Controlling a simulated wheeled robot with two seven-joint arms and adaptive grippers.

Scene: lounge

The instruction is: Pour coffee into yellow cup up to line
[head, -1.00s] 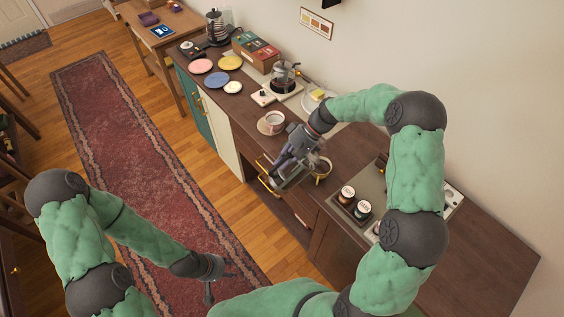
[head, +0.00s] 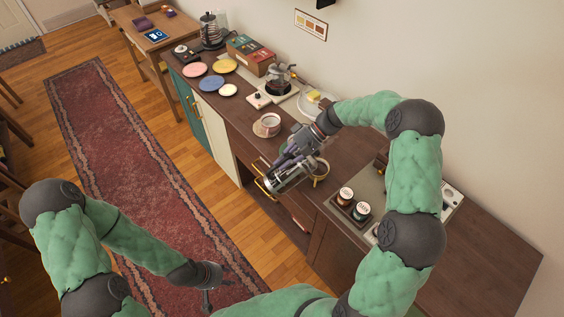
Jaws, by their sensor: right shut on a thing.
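A glass coffee pot (head: 278,82) with dark coffee stands on a pale base on the counter, beyond my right gripper. My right gripper (head: 277,180) is low over the counter's front edge, pointing toward the lower left. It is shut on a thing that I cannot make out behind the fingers. A round yellow-rimmed cup (head: 321,172) stands just right of it, partly hidden by the gripper; its line does not show. My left gripper (head: 207,301) hangs low over the rug, away from the counter. Its fingers are too small to read.
A cup on a saucer (head: 267,125) stands left of my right gripper. Colored plates (head: 195,69), a tea box (head: 250,54) and a kettle (head: 211,30) are farther back. Two jars in a holder (head: 354,203) stand to the right. Brass handles are on the front.

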